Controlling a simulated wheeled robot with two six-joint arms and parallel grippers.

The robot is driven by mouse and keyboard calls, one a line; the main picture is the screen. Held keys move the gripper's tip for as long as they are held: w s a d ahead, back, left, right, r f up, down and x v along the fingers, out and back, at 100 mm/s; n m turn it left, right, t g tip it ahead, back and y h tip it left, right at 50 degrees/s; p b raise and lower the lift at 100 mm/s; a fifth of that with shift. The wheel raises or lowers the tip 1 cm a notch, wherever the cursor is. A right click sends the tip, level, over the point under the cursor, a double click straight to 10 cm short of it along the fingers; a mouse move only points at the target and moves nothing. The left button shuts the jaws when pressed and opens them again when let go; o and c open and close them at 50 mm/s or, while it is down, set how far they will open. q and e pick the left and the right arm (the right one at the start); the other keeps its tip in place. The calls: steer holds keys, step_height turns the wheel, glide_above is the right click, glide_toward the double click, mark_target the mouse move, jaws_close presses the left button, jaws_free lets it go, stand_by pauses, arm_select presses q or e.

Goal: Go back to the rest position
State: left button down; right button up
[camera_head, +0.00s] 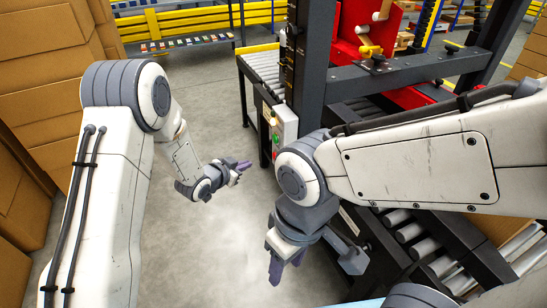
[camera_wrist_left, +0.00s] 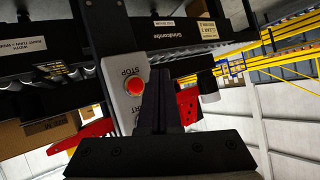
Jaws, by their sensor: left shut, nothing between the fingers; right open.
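My left gripper (camera_head: 243,167) hangs over the grey floor, left of the machine, in the head view. It is shut and holds nothing. In the left wrist view its fingers (camera_wrist_left: 161,100) are together in front of the control box (camera_wrist_left: 134,95) with a red STOP button (camera_wrist_left: 134,87). My right gripper (camera_head: 275,268) hangs lower, beside the roller conveyor, pointing down. It is open and I see nothing held in it.
The control box (camera_head: 284,128) sits on the machine's near side. Stacked cardboard boxes (camera_head: 45,60) fill the left edge. The grey floor (camera_head: 215,110) between is clear.

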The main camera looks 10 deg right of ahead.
arm_select(q)
steer(key=s+d+r+n+g+y, duration=0.1)
steer(key=s+r+g+y, duration=0.1)
steer(key=s+r, duration=0.3)
steer(key=s+d+r+g+y, duration=0.1)
steer(key=s+r+g+y, duration=0.15)
steer(key=s, duration=0.55)
steer(key=s+a+r+n+g+y, duration=0.1)
steer(key=s+a+r+g, duration=0.15)
steer(key=s, duration=0.95)
steer(key=s+a+r+g, duration=0.1)
steer(key=s+r+g, duration=0.2)
steer(key=s, duration=0.9)
step_height(320, 180, up, 16)
steer(key=s+p, duration=0.1)
steer(key=p, duration=1.5)
steer(key=shift+a+r, duration=0.15)
steer(key=shift+a, duration=0.15)
steer(key=shift+s+y, duration=0.1)
steer(key=shift+y, duration=0.15)
steer(key=shift+d, duration=0.1)
